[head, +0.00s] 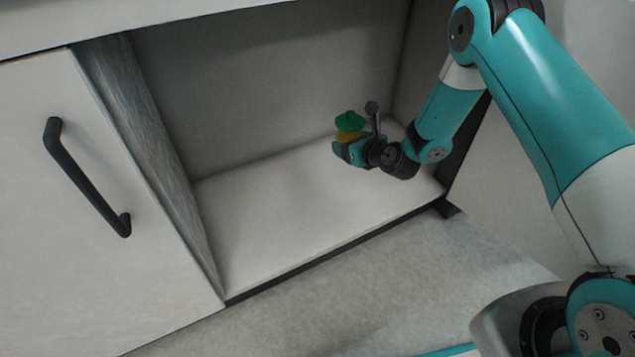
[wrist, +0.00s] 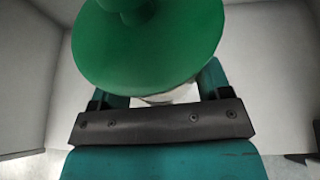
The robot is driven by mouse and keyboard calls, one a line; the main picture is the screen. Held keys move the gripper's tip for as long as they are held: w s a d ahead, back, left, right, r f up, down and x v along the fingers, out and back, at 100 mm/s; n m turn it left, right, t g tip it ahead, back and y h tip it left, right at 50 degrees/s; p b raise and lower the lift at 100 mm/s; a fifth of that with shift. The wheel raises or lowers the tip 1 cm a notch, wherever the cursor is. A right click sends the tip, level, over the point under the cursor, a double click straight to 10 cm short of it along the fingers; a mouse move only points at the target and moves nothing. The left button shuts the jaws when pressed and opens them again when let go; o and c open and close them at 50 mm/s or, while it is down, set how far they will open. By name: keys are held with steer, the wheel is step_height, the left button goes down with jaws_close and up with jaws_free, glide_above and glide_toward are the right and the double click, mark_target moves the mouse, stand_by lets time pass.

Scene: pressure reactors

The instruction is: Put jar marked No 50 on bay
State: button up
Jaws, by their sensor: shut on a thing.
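A small jar with a green lid (head: 349,121) and a yellow body (head: 349,136) is at my gripper (head: 342,150), inside the open bay (head: 270,215) of the cabinet. In the wrist view the wide green lid (wrist: 150,50) fills the upper middle, and a pale part of the jar shows under it between the fingers. My gripper (wrist: 165,100) is shut on the jar, which looks upright. The jar is toward the right rear of the bay. No number mark can be read. Whether its base touches the bay floor is hidden.
A closed white door with a black handle (head: 85,180) is left of the bay. A side panel (head: 150,150) bounds the bay on the left, and a wall on the right is close to my arm. The bay floor left of the jar is clear.

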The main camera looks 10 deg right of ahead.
mark_target(344, 201)
step_height(344, 201, down, 21)
steer(key=b, duration=1.2)
steer(key=shift+w+a+r, duration=0.1)
steer(key=shift+w+r, duration=0.05)
steer(key=shift+r, duration=0.05)
steer(key=o, duration=1.2)
steer(key=shift+r, duration=0.15)
